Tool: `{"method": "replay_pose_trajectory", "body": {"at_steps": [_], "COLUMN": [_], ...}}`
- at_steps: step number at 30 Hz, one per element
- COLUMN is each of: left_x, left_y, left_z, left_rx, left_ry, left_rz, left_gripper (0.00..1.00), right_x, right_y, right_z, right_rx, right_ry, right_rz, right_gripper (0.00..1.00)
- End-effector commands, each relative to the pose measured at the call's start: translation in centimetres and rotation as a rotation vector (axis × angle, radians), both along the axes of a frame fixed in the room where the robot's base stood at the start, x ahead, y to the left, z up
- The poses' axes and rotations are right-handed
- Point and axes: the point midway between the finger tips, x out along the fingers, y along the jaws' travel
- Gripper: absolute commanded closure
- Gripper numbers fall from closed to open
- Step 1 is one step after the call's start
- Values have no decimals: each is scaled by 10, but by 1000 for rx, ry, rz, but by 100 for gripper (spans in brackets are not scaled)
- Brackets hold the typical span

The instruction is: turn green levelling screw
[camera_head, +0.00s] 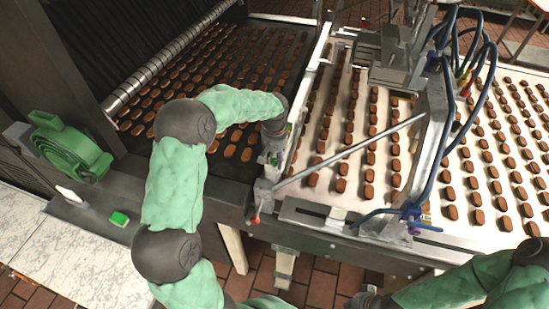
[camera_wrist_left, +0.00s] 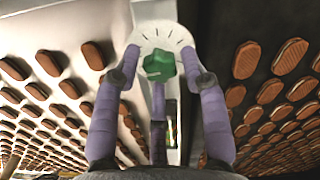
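The green levelling screw (camera_wrist_left: 160,65) shows in the left wrist view as a faceted green knob on a pale round plate with dark tick marks. My left gripper (camera_wrist_left: 160,72) has its purple fingers spread around the knob, one on each side and one below it. The side fingertips look apart from the knob; whether the lower finger touches it I cannot tell. In the head view my left gripper (camera_head: 271,157) is at the strip between the dark and the pale conveyor, with its fingers hardly visible. My right wrist is at the bottom edge; its fingers are not clear.
Rows of brown biscuits lie on the dark conveyor (camera_head: 249,78) and the pale conveyor (camera_head: 431,158). A metal rod (camera_head: 350,150) slants across the pale belt beside my left gripper.

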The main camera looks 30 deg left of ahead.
Motion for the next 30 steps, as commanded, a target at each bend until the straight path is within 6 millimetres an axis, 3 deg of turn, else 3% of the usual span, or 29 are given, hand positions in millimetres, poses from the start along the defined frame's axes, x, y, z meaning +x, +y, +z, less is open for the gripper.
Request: {"method": "replay_pose_trajectory", "body": {"at_steps": [10, 14, 30], "left_x": [0, 1, 1], "left_y": [0, 1, 1], "left_z": [2, 12, 105], "left_rx": [1, 1, 1], "left_ry": [-1, -4, -2], "left_rz": [0, 1, 0], "left_gripper": [45, 45, 45], "right_x": [0, 0, 0], "right_y": [0, 0, 0], "right_z": [0, 0, 0], "right_rx": [0, 0, 0], "right_ry": [0, 0, 0], "right_rz": [0, 0, 0], "right_gripper": [100, 100, 100]}}
